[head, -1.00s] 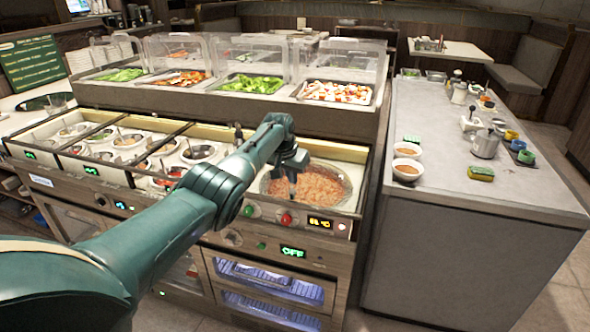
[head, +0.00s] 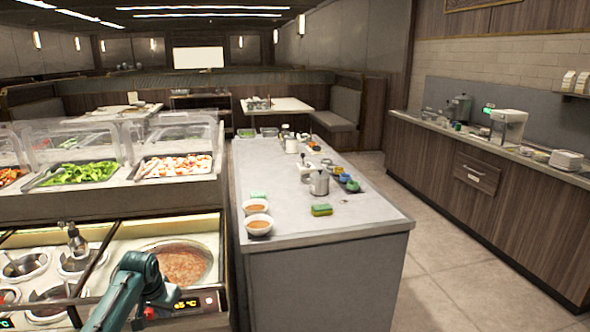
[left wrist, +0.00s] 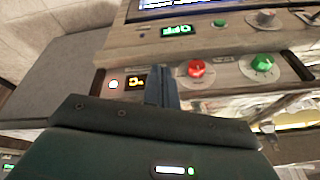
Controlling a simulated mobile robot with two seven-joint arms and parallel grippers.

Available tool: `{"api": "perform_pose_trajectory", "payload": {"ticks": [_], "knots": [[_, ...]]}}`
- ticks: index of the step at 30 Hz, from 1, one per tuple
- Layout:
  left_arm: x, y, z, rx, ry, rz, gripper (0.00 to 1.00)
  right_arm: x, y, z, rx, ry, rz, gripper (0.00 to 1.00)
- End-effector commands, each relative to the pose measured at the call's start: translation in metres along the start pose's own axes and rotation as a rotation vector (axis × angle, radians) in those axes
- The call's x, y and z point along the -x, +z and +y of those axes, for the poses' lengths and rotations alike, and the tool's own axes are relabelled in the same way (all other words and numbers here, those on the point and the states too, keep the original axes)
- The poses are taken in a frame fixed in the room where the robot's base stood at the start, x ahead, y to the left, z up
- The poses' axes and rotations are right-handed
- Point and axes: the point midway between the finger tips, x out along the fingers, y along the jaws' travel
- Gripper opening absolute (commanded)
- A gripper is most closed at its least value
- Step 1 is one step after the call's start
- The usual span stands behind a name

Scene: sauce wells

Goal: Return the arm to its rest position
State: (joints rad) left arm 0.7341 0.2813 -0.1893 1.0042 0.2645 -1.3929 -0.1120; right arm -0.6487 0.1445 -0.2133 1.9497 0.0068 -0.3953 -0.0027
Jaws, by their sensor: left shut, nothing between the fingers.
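My left arm rises from the bottom left of the head view. Its dark gripper (head: 163,297) is in front of the sauce station's front edge, below the large pan of red-brown sauce (head: 182,266). In the left wrist view the gripper's fingers (left wrist: 161,86) are together with nothing between them. They point toward the control panel (left wrist: 225,66) with its red and green knobs. The fingertips are partly hidden by the arm in the head view. My right gripper is not in view.
A grey counter (head: 300,222) stands right of the station. Covered food trays (head: 176,167) stand behind the wells. Open floor (head: 450,258) lies to the right.

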Motion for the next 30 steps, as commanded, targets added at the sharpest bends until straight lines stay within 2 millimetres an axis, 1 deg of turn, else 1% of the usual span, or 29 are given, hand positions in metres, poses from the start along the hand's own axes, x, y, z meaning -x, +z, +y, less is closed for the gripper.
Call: {"api": "perform_pose_trajectory", "payload": {"ticks": [1,2,3,5,6,7,10,12,15,18,21,30], "knots": [[-0.012,0.027,0.021,-0.031,0.005,-0.007,0.0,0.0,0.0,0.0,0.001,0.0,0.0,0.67],[-0.016,0.04,0.031,-0.045,0.008,-0.008,0.0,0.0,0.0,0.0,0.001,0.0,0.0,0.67],[-0.02,0.059,0.044,-0.061,0.011,-0.011,0.0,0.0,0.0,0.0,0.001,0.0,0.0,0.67],[-0.023,0.088,0.064,-0.082,0.019,-0.01,0.0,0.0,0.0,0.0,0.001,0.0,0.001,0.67],[-0.023,0.108,0.076,-0.093,0.024,-0.011,0.0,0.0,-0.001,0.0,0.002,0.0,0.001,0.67],[-0.022,0.123,0.084,-0.1,0.029,-0.011,0.0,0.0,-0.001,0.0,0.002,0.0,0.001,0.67],[-0.011,0.174,0.111,-0.114,0.047,-0.009,0.0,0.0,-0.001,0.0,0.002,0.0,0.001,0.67],[0.002,0.208,0.125,-0.115,0.058,-0.005,0.0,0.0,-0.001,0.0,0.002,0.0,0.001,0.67],[0.023,0.246,0.14,-0.109,0.07,-0.003,0.0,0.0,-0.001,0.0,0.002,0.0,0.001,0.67],[0.042,0.273,0.147,-0.099,0.077,0.0,0.0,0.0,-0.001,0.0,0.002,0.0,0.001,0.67],[0.059,0.294,0.152,-0.087,0.084,0.001,0.0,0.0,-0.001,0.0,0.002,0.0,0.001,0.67],[0.108,0.34,0.158,-0.05,0.09,0.004,0.0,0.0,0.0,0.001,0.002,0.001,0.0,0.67]]}}
